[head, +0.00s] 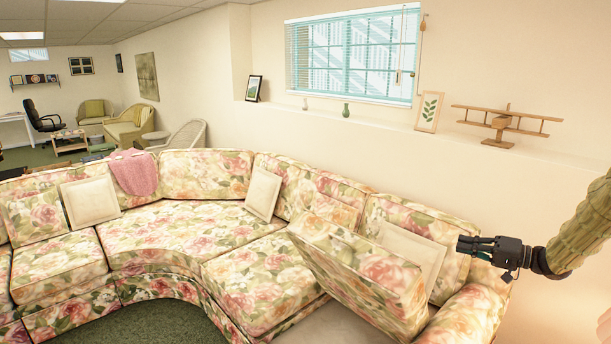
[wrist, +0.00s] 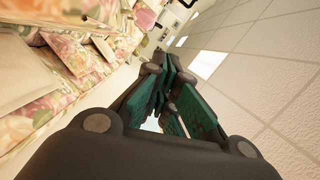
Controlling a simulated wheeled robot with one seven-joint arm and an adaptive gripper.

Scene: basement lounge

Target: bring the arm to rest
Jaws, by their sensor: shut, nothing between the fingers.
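My gripper (head: 462,244) is at the right of the head view, in front of the right end of the floral sofa. It is shut and empty, with its fingers pointing left. In the wrist view my gripper (wrist: 163,75) shows dark fingers with teal pads close together. My arm reaches in from the right edge of the head view in a pale green sleeve-like cover.
A floral sectional sofa (head: 170,225) fills the foreground. One seat cushion (head: 358,272) is tilted up near my gripper, with a cream pillow (head: 412,252) behind it. A ledge above holds a wooden toy plane (head: 500,124) and a leaf picture (head: 429,112). Green carpet (head: 165,322) shows in front.

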